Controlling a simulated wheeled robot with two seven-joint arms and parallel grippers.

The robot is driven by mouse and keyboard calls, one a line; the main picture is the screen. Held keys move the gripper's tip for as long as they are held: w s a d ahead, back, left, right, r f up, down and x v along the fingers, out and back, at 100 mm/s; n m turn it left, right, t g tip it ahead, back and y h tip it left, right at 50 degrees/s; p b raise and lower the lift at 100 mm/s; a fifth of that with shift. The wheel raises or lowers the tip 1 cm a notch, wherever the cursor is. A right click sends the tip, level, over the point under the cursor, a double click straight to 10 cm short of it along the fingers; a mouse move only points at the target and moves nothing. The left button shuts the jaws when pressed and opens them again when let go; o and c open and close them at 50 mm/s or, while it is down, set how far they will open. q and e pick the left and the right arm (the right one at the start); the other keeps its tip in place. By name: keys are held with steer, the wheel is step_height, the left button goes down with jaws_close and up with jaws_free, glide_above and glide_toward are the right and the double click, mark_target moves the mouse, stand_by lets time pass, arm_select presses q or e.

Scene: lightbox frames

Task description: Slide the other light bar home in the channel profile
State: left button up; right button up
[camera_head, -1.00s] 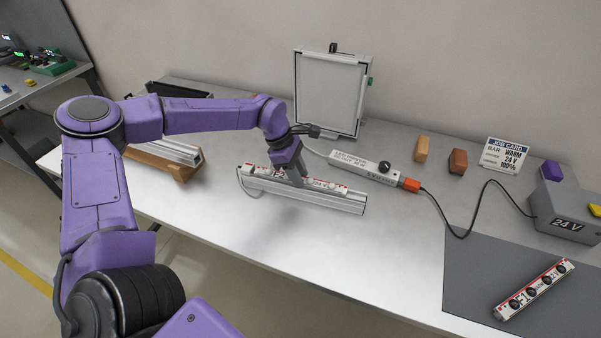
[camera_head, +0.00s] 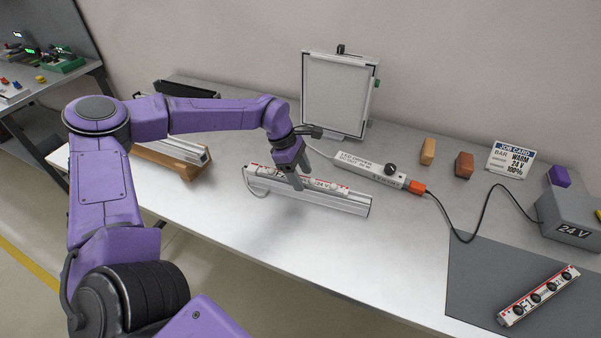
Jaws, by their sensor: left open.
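The aluminium channel profile (camera_head: 345,203) lies in the middle of the table. A white and red light bar (camera_head: 326,185) marked 24 V sits along its top; I cannot tell how deep it is seated. My left gripper (camera_head: 297,184) is open, with its fingers pointing down at the bar's middle; its arm hides part of the bar. A thin cable loops at the profile's left end. Another light bar (camera_head: 539,295) with dark round spots lies on the grey mat at the front right. My right gripper is not in view.
An LED dimmer (camera_head: 366,169) lies behind the profile, wired by an orange connector (camera_head: 416,188) to the 24 V supply (camera_head: 570,217). A framed panel (camera_head: 335,95) stands behind. A wooden holder (camera_head: 190,170) with profiles stands at left.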

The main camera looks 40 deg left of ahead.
arm_select(q)
steer(key=b+v, duration=0.1)
steer(key=v, duration=0.9)
steer(key=shift+a+r+b, duration=0.15)
steer(key=shift+r+b, duration=0.1)
steer(key=shift+b, duration=0.05)
steer(key=shift+f, duration=0.1)
